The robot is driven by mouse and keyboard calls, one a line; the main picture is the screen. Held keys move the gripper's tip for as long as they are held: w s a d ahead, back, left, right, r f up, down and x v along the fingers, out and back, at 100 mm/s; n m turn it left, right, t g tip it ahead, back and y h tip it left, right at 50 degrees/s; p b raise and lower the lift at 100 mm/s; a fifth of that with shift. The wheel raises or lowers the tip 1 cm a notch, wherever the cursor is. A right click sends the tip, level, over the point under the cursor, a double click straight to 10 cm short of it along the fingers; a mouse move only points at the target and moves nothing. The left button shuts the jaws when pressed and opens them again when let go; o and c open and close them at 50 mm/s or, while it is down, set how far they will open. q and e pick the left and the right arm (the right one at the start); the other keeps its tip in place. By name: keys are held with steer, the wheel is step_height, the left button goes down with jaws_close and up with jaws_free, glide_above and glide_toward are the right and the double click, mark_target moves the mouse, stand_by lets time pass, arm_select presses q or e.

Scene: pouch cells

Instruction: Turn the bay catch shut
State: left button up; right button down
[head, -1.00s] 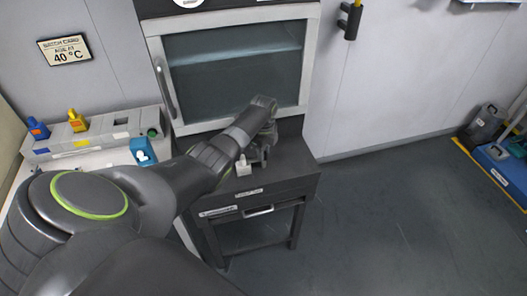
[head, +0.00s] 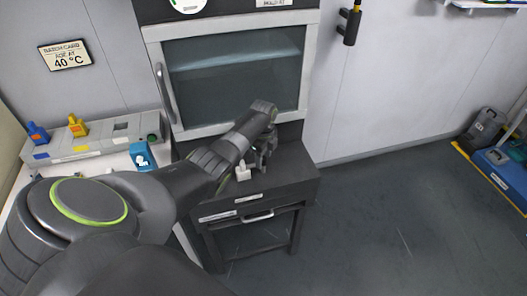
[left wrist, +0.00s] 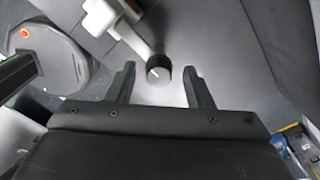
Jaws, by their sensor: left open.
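In the left wrist view a round black knob (left wrist: 158,74) with a white mark sits between the fingertips of my left gripper (left wrist: 158,82). It may be the bay catch. The gripper is open, with a gap on each side of the knob. A pale bar (left wrist: 120,27) runs from the top toward the knob. In the head view my left gripper (head: 265,158) is low over the dark bench (head: 290,180), in front of the glass-fronted cabinet (head: 235,75). My arm partly hides that spot, and the knob cannot be made out there. My right gripper is out of view.
A small white object (head: 243,170) stands on the bench left of the gripper. Open floor (head: 390,210) lies to the right, with blue and grey gear (head: 500,165) at the far right.

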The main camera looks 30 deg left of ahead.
mark_target(264, 158)
arm_select(q)
steer(key=shift+r, duration=0.6)
step_height(264, 158, up, 16)
steer(key=b, duration=0.1)
steer(key=shift+b, duration=0.3)
